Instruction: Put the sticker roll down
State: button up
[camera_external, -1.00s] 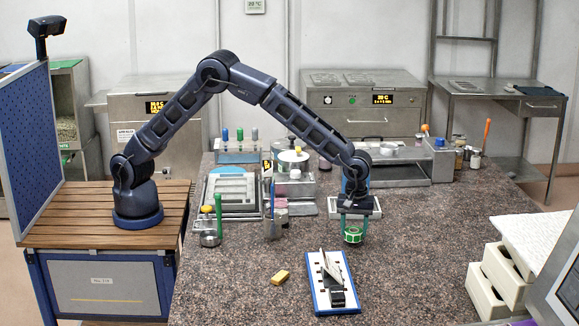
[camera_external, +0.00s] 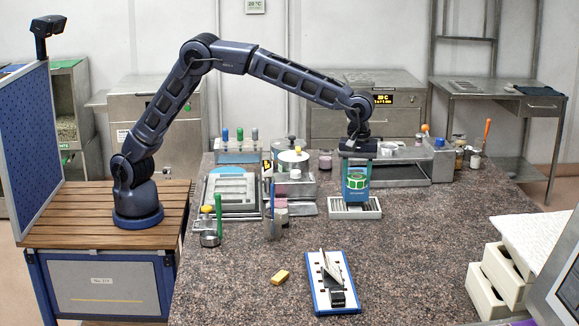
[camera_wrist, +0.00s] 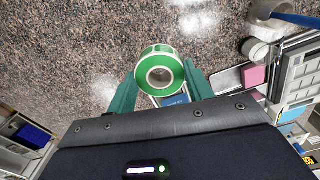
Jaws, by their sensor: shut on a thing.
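The sticker roll (camera_external: 356,183), green and white, is held up between the fingers of my gripper (camera_external: 356,178). In the wrist view the roll (camera_wrist: 146,84) shows its round face and pale core, with a teal finger on each side of it. My gripper (camera_wrist: 160,88) is shut on it. In the external view the roll is seen in front of a blue upright thing (camera_external: 356,197) and above a slatted grey tray (camera_external: 369,210) on the speckled worktop (camera_external: 420,260). The gap between roll and tray cannot be judged exactly.
A blue-framed white board with a black clip (camera_external: 322,285) and a yellow block (camera_external: 280,277) lie at the front. Cups and tools stand left of the gripper, near a pen cup (camera_external: 272,230). White drawers (camera_external: 492,283) stand right. The worktop's right middle is clear.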

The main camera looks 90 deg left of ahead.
jog(key=w+a+n, duration=0.1)
jog(key=w+a, duration=0.1)
jog(key=a, duration=0.5)
jog(key=w+a+n, duration=0.1)
jog(key=w+a, duration=0.2)
jog(key=a, duration=0.4)
jog(key=w+a+n, duration=0.1)
jog(key=w+a, duration=0.1)
jog(key=a, duration=0.5)
jog(key=shift+w+a+r, duration=0.1)
jog(key=shift+w+a, duration=0.15)
jog(key=shift+w, duration=0.1)
jog(key=a+n, duration=0.5)
jog(key=a, duration=3.1)
jog(key=s+a+n, duration=0.2)
jog(key=s+a, duration=0.2)
jog(key=a, duration=0.7)
jog(key=s+a+n, duration=0.2)
jog(key=s+a, duration=0.3)
jog(key=a, duration=0.5)
jog(key=f, duration=2)
jog(key=shift+a, duration=0.2)
jog(key=o, duration=1)
jog(key=shift+f, duration=0.1)
jog(key=shift+c, duration=0.2)
